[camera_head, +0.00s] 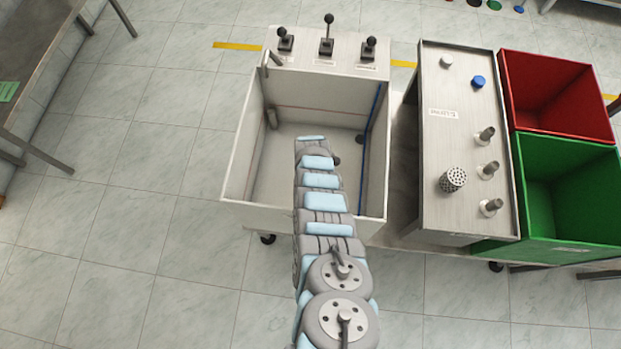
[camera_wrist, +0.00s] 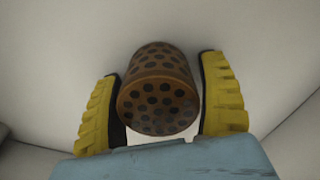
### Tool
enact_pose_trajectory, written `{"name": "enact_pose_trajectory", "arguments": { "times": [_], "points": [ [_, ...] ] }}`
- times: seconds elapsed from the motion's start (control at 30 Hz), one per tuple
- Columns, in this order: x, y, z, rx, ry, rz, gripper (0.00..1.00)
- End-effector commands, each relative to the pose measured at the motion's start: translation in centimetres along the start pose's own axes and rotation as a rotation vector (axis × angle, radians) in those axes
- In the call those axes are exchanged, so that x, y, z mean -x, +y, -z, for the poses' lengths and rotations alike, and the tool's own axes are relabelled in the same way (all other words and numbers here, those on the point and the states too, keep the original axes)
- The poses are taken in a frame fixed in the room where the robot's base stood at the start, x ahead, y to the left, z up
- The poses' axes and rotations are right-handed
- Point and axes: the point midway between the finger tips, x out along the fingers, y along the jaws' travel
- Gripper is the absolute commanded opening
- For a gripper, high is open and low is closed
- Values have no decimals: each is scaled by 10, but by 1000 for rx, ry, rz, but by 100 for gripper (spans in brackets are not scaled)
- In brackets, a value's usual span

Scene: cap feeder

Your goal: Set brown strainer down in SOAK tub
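The brown strainer (camera_wrist: 158,90) is a perforated cylinder in the middle of the wrist view, its round holed end facing the camera. My gripper (camera_wrist: 160,95) has yellow ribbed fingers with dark pads against both sides of the strainer. In the head view my arm reaches over a deep pale tub (camera_head: 242,150), and my gripper and the strainer are hidden behind the arm. Pale surfaces like the tub's inside surround the strainer in the wrist view. I cannot tell whether the strainer touches the tub floor. No SOAK lettering is readable.
Three black-knobbed levers (camera_head: 327,35) stand on the tub's back ledge. To the right, a metal tray (camera_head: 445,150) holds several pegs, a grey strainer (camera_head: 452,179), and white and blue caps. Beyond are a red bin (camera_head: 555,95) and a green bin (camera_head: 565,185).

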Motion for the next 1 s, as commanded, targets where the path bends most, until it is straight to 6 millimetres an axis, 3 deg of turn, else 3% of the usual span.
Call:
{"name": "enact_pose_trajectory", "arguments": {
  "times": [0.43, 1.0],
  "points": [
    [5, 0, 0, 0, 0, 0, 83],
    [72, -1, 0, -2, 1, 1, 83]
  ]
}}
